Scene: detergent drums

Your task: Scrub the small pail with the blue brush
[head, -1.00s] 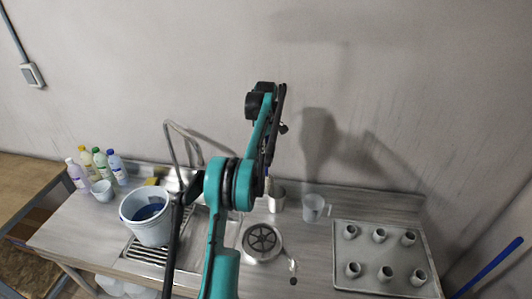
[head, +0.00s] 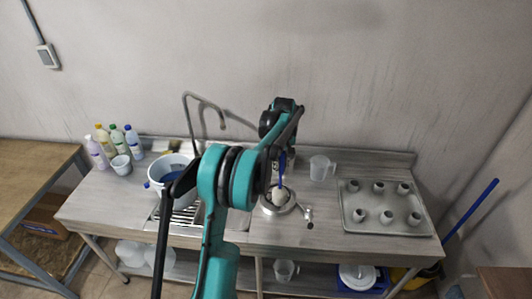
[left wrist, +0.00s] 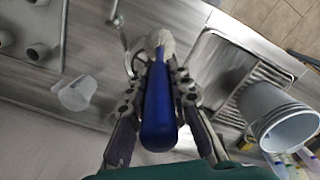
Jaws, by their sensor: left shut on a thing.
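My left gripper (head: 283,152) is shut on the blue brush, whose blue handle (left wrist: 158,112) lies between the fingers in the left wrist view. In the head view the brush (head: 281,172) hangs down, its pale head in front of a round metal fixture on the counter. Whether they touch I cannot tell. A pale bucket also shows in the left wrist view (left wrist: 262,102). My right gripper is out of view.
Several bottles (head: 112,140) stand at the back left. The tap (head: 188,120) rises behind the sink rack. A clear jug (head: 320,167) stands behind and right of the brush. A bare strip lies before the fixture.

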